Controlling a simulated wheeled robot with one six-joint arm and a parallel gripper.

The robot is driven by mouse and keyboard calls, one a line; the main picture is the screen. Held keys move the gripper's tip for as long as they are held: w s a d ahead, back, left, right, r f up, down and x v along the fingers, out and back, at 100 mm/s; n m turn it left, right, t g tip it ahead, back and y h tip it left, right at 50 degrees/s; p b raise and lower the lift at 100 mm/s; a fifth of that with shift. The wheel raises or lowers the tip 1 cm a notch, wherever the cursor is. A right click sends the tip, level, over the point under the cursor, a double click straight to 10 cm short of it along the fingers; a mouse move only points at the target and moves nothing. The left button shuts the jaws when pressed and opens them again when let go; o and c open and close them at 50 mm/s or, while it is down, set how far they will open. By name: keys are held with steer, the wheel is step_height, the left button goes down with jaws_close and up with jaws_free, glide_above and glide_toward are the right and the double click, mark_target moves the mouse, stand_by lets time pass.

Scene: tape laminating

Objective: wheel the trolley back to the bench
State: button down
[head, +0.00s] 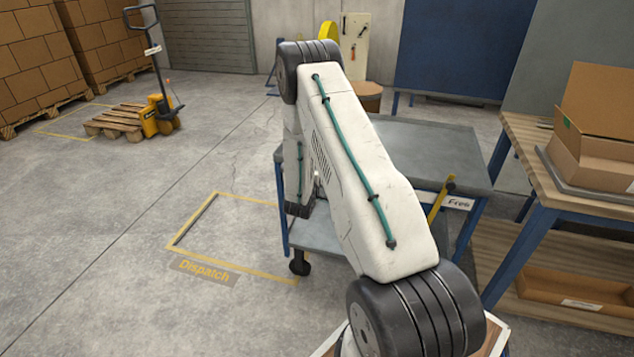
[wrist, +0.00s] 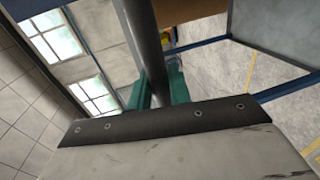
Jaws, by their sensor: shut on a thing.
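The trolley (head: 425,150) has a grey top, a lower shelf and blue legs, with a dark castor (head: 300,263) at its front left. It stands at the right edge of the yellow floor outline, partly hidden behind my arm. In the wrist view, my gripper (wrist: 158,90) has its green fingers closed around a dark grey bar, the trolley handle (wrist: 145,40). In the head view my arm hides the fingers. The bench (head: 513,133), with a wooden top and blue legs, is at the right, close to the trolley with a narrow gap.
The yellow "Dispatch" outline (head: 215,195) marks the floor to the left. A pallet truck (head: 160,110) and box stacks stand farther back left.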

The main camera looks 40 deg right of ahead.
steer(key=shift+s+d+f, duration=0.1)
steer(key=shift+s+d, duration=0.05)
steer(key=shift+s, duration=0.35)
steer(key=c, duration=1.3)
jaws_free()
steer(key=shift+s+d, duration=0.1)
steer(key=v, duration=0.7)
steer(key=shift+s+a, duration=0.2)
steer(key=shift+a, duration=0.15)
